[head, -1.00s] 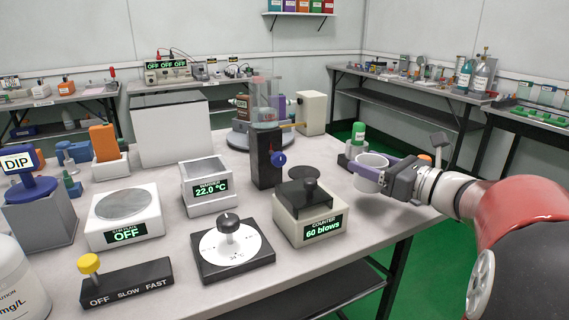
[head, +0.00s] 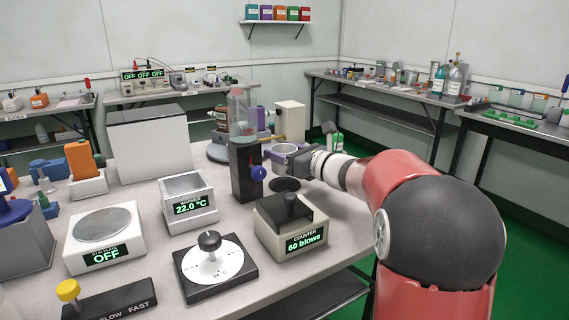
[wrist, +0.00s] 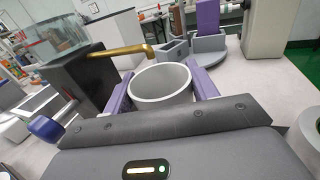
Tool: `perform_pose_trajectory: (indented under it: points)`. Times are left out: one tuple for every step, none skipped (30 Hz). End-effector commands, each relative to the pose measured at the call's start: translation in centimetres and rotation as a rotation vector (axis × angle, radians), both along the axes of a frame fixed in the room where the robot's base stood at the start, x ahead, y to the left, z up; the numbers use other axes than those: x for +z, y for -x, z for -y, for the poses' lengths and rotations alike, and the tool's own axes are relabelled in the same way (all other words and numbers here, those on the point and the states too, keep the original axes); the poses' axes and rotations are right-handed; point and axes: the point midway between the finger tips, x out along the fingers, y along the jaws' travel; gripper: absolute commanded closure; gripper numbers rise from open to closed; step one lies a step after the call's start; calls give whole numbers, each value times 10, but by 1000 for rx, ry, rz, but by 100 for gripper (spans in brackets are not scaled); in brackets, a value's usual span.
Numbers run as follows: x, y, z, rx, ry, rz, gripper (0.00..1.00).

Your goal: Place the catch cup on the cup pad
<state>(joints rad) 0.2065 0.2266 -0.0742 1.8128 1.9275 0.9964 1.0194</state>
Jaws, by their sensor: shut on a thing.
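The catch cup is a pale grey, open-topped cylinder (wrist: 160,84), upright and empty in the wrist view. My gripper (wrist: 158,72) is shut on it, with one purple finger on each side. In the head view the cup (head: 285,148) is partly hidden by the gripper (head: 281,156). A dark round disc on the table (head: 285,184), likely the cup pad, shows bare just below the cup. The cup looks held above the table, but its exact height over the disc is unclear. The disc is hidden in the wrist view.
A brass spout (wrist: 122,50) from the dark column (head: 245,172) with a clear tank ends close to the cup's far rim. The blow counter (head: 290,228) stands in front of the disc. A white block (head: 289,121) stands behind.

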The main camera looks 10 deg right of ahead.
Motion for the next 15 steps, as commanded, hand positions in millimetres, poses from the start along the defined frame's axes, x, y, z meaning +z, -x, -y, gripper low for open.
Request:
perform_pose_trajectory:
  points:
    - [-12,0,0,0,-3,-6,68]
    - [-17,1,0,1,-2,-5,68]
    - [-23,1,1,1,-2,-5,68]
    - [-27,1,1,0,-1,-5,68]
    - [-30,1,1,0,-2,-4,68]
    - [-33,1,1,0,0,-3,68]
    - [-34,1,1,0,0,-2,68]
    - [-35,1,1,0,0,-1,68]
    - [-35,1,1,0,0,-1,68]
    - [-35,1,1,0,0,-1,68]
    - [-35,1,1,0,0,0,68]
    - [-35,1,1,0,0,0,68]
    - [-35,1,1,0,0,0,68]
    - [-35,1,1,0,0,0,68]
    - [-35,1,1,0,0,0,68]
